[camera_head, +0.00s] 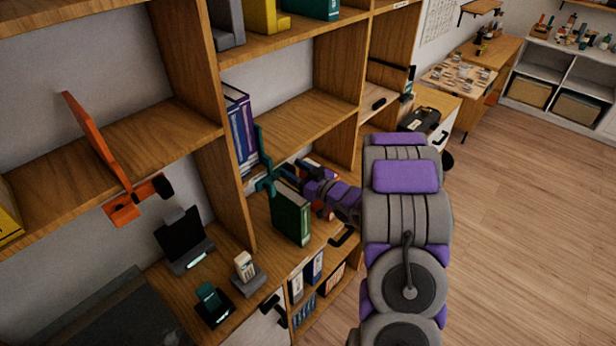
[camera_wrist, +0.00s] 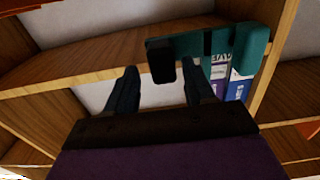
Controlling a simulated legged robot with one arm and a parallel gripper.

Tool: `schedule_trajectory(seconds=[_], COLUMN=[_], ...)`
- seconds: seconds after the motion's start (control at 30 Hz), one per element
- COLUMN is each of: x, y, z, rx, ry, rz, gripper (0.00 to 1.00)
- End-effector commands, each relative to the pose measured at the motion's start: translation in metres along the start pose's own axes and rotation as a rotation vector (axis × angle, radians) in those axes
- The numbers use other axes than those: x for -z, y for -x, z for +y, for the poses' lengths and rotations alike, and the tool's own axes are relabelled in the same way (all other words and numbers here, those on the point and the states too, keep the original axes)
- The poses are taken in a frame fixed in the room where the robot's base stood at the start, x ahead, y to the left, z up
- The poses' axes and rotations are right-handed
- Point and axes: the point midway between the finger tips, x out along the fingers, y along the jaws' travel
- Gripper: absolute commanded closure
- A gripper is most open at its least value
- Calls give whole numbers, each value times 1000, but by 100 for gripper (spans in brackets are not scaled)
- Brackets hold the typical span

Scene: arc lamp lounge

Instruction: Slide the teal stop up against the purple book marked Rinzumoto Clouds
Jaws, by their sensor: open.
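The teal stop (camera_head: 263,150) stands on the shelf just right of the upright books in the head view. In the wrist view the teal stop (camera_wrist: 250,48) shows an upright plate and a bar with a dark knob (camera_wrist: 163,62). Purple and blue book spines (camera_head: 240,125) are beside it against the wooden divider; they also show in the wrist view (camera_wrist: 236,82). Their titles are too small to read, and I cannot tell whether the plate touches the nearest book.
The shelf (camera_head: 307,122) right of the stop is bare. An orange stop (camera_head: 95,140) stands in the bay to the left. Below are a green binder (camera_head: 290,215), a dark stand (camera_head: 183,240) and a small holder (camera_head: 246,270). The wooden divider (camera_head: 190,60) bounds the books' left side.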

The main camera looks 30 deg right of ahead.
Motion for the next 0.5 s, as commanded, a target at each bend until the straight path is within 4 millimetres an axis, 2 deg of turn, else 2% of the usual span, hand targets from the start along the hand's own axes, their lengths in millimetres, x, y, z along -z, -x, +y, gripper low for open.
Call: schedule_trajectory(seconds=[0.17, 0.5], x=[1, -1], y=[19, 85], z=[2, 6], rx=[-2, -5], ry=[1, -4], rz=[2, -3], gripper=[47, 47])
